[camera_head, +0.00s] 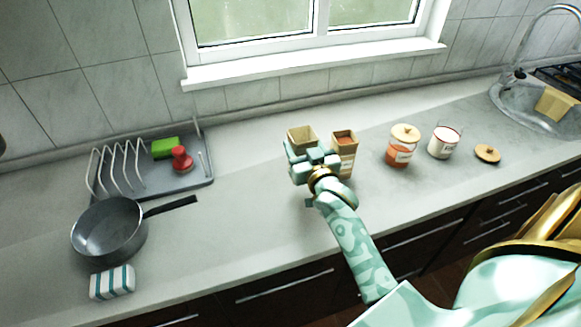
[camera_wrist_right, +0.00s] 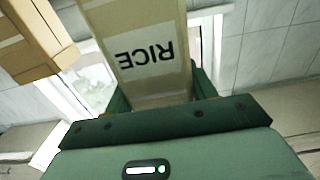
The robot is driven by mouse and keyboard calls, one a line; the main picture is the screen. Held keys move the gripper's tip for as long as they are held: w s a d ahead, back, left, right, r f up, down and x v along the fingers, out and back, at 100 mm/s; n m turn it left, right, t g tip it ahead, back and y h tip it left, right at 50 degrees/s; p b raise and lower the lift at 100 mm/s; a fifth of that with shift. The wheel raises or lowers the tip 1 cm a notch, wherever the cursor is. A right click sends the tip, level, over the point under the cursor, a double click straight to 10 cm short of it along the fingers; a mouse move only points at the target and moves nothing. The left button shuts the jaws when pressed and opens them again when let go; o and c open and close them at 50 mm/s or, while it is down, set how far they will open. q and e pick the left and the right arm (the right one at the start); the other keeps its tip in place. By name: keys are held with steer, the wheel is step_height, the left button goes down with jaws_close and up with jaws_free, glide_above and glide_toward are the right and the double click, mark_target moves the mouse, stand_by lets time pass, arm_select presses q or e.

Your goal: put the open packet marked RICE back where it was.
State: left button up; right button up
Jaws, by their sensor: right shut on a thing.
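The open tan packet marked RICE (camera_head: 301,135) is in my right gripper (camera_head: 305,155), upright with its open top showing. In the right wrist view the RICE packet (camera_wrist_right: 150,60) stands between the green fingers, its printed label upside down in the picture. My right gripper is shut on it. The gripper hides its lower part in the head view, so I cannot tell whether its base touches the counter. My left gripper is not in view.
A second open packet (camera_head: 346,150) with reddish contents stands just right of the gripper. Further right are a lidded jar (camera_head: 400,148), an open jar (camera_head: 443,142), a wooden lid (camera_head: 487,153) and the sink (camera_head: 530,112). A dish rack (camera_head: 140,182) and pan (camera_head: 108,232) are left. Counter between is clear.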

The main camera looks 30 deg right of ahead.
steer(key=w+f, duration=0.1)
steer(key=w+a+f+b, duration=0.1)
steer(key=f, duration=0.1)
steer(key=shift+w+f, duration=0.2)
steer(key=shift+w, duration=0.05)
step_height(320, 180, down, 4)
steer(key=shift+w+a+r+b, duration=0.15)
steer(key=shift+r+b, duration=0.05)
steer(key=shift+b, duration=0.65)
steer(key=shift+r, duration=0.1)
steer(key=o, duration=1.4)
